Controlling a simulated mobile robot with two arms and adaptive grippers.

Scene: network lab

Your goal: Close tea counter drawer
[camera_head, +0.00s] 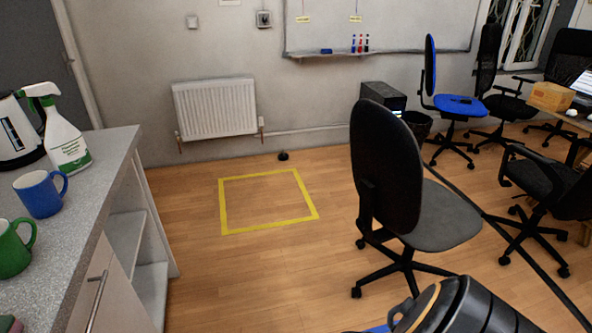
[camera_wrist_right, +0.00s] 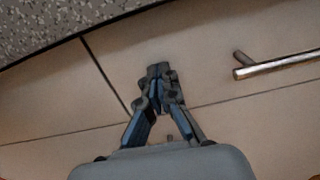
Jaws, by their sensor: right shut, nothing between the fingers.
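The tea counter (camera_head: 104,178) runs along the left of the head view with a grey speckled top. A pale front panel with a bar handle (camera_head: 97,290) shows at the lower left. In the right wrist view, pale fronts (camera_wrist_right: 50,90) lie below the speckled countertop (camera_wrist_right: 60,22), with thin dark seams between them. A metal bar handle (camera_wrist_right: 278,66) is at the right. My right gripper (camera_wrist_right: 158,72) is shut and empty in front of the panels, left of the handle. Whether it touches a panel, and how far any drawer stands out, I cannot tell. My left gripper is not in view.
On the counter stand a kettle (camera_head: 18,128), a spray bottle (camera_head: 66,138), a blue mug (camera_head: 41,192) and a green mug (camera_head: 14,247). An open shelf (camera_head: 124,235) is at the counter's far end. A black chair (camera_head: 388,165) stands right; the taped floor square (camera_head: 268,203) is clear.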

